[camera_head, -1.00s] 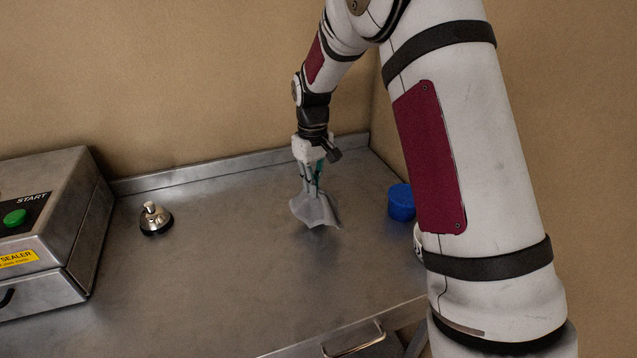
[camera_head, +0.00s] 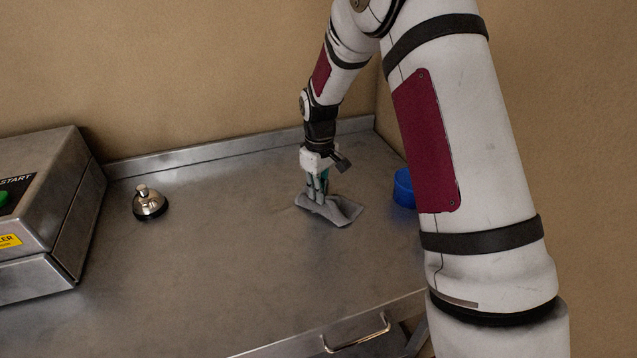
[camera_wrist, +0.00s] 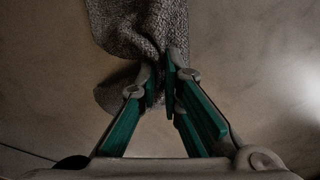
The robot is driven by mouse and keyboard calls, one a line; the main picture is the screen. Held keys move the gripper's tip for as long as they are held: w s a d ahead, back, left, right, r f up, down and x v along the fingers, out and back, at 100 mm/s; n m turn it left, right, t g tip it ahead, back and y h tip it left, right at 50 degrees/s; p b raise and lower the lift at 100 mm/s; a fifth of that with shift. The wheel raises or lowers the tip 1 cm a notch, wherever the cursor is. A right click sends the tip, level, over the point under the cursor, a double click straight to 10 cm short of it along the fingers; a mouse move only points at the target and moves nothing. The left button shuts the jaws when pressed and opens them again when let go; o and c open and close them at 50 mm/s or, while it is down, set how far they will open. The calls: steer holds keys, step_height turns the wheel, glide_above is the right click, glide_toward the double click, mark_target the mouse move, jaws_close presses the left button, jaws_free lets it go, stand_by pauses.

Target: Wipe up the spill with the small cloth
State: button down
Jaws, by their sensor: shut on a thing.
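The small grey cloth (camera_head: 343,210) is on the steel worktop (camera_head: 230,250), spread mostly to the right of my fingers. My gripper (camera_head: 318,197) points down and is shut on the cloth. In the wrist view the cloth (camera_wrist: 140,25) is woven and bunched between the fingertips of my gripper (camera_wrist: 160,75), with its longer part towards the top of the picture. I cannot make out a distinct spill; the worktop shows only dull, uneven shading.
A sealer machine (camera_head: 45,215) stands at the left, with a bell (camera_head: 149,203) to its right. A blue round container (camera_head: 403,188) stands right of the cloth, partly hidden by my arm. Walls close the back and right. The worktop's middle and front are clear.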

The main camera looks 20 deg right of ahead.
steer(key=shift+f, duration=0.35)
steer(key=c, duration=0.8)
jaws_free()
steer(key=shift+f, duration=0.15)
steer(key=shift+f, duration=0.55)
steer(key=shift+s+f, duration=0.1)
jaws_close()
